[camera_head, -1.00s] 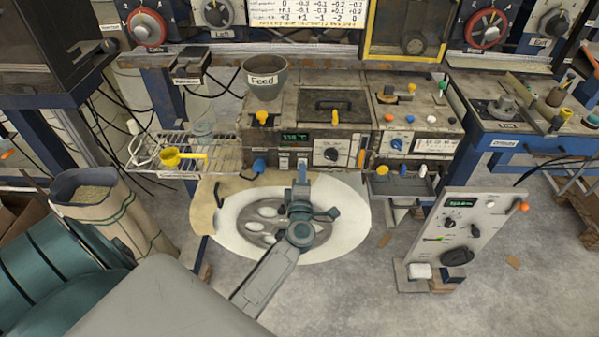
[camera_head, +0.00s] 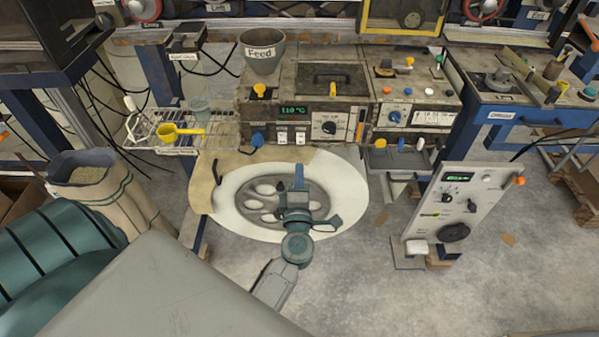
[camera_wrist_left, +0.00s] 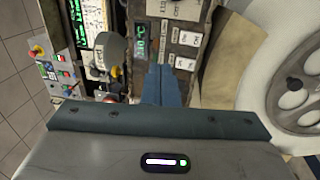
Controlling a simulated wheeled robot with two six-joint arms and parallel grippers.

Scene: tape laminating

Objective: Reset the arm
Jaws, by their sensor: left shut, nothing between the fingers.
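My left gripper (camera_head: 299,173) is in the middle of the head view, over the white-rimmed reel (camera_head: 345,205). It is shut and empty, its fingers pointing toward the machine's front panel. In the left wrist view the closed blue fingers (camera_wrist_left: 161,85) show near the middle, in front of the panel. White switches (camera_head: 291,138) and a green display (camera_head: 293,111) are on that panel, just beyond the fingertips in the head view. They also show in the left wrist view, the switches (camera_wrist_left: 188,50) beside the fingers. My right gripper is in neither view.
A Feed pot (camera_head: 262,55) stands on the machine's left. A wire rack (camera_head: 185,138) holds a yellow scoop (camera_head: 180,131). A grey control panel (camera_head: 460,208) stands at right, a sack (camera_head: 100,190) at left. The floor (camera_head: 370,285) in front is mostly clear.

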